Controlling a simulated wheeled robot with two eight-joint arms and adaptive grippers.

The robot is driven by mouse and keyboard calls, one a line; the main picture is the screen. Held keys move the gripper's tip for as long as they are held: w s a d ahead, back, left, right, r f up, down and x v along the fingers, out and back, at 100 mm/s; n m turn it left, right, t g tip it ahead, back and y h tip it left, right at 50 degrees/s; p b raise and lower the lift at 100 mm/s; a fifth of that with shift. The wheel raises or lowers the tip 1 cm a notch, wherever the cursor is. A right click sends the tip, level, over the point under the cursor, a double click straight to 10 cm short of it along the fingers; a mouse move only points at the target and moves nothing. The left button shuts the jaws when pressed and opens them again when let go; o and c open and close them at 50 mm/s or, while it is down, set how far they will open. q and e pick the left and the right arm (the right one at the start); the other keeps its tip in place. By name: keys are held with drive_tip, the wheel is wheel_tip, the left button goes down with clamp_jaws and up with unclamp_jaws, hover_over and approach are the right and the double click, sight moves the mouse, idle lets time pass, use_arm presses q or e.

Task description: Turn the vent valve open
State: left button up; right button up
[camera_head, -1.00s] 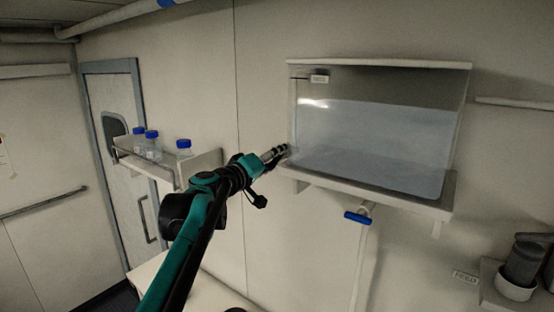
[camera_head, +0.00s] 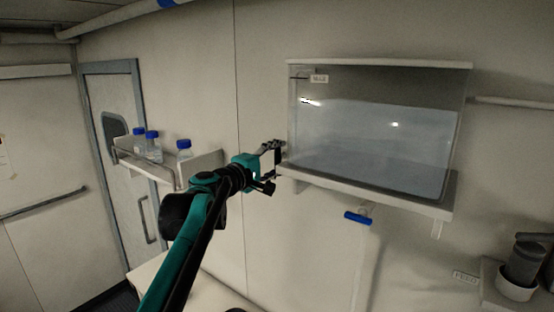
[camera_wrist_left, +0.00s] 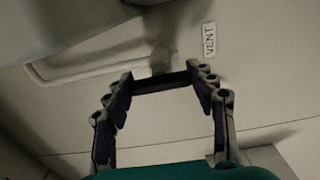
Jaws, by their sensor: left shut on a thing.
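In the left wrist view, the vent valve's dark bar handle (camera_wrist_left: 162,82) lies crosswise between the two fingers of my left gripper (camera_wrist_left: 160,88). The fingers touch it at both ends. In the head view, my left gripper (camera_head: 272,148) is at the lower left corner of the clear tank (camera_head: 375,150). The valve cannot be made out there. My right gripper is out of view.
A shelf (camera_head: 205,168) with several blue-capped bottles (camera_head: 153,145) is on the wall left of my gripper. A blue handle (camera_head: 357,217) on a pale pipe is below the tank. A dark device (camera_head: 522,262) stands at the lower right.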

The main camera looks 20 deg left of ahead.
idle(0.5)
use_arm(q)
drive_tip(key=o, duration=0.9)
drive_tip(key=v, duration=1.2)
